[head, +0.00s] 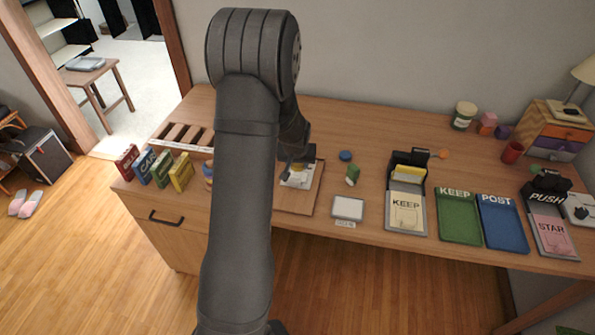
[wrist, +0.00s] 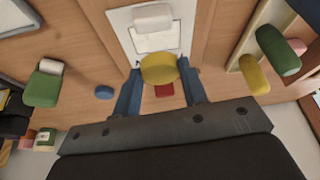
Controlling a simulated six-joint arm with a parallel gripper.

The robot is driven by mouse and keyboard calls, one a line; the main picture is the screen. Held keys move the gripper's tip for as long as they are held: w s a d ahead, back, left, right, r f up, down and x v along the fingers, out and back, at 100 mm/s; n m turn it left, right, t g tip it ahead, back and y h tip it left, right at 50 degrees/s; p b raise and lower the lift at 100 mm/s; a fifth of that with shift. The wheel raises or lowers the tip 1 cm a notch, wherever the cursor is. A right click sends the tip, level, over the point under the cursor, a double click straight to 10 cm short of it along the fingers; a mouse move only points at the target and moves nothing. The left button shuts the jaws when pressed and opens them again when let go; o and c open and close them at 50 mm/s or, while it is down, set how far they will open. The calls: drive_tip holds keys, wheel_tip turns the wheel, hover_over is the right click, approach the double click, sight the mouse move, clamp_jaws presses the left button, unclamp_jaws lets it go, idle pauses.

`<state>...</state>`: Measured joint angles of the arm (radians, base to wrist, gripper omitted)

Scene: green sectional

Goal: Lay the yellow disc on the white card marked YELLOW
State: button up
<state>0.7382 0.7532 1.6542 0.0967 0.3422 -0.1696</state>
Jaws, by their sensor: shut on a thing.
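My gripper (wrist: 160,70) is shut on the yellow disc (wrist: 159,67), which sits between its two blue fingers in the wrist view. A white card (wrist: 130,22) lies on the wooden board beyond the fingertips, with a pale block (wrist: 153,18) on it. No writing on the card is readable, so I cannot tell whether it is the one marked YELLOW. In the head view my gripper (head: 296,160) is over the board (head: 290,203), and the white card (head: 299,180) shows below it. The disc is not clear there. Its height above the board is hard to judge.
A small red piece (wrist: 164,90) shows behind the disc. A blue disc (head: 345,155) and a green piece (head: 352,175) stand right of the board, near a white tray (head: 348,207). Colored boxes (head: 160,169) stand left. KEEP (head: 459,226) and POST (head: 503,235) trays lie further right.

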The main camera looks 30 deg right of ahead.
sight(297, 168)
drive_tip(key=shift+f, duration=2)
drive_tip(key=shift+f, duration=0.1)
drive_tip(key=o, duration=0.9)
drive_tip(key=shift+o, duration=0.2)
drive_tip(key=v, duration=1.2)
drive_tip(key=x, duration=1.2)
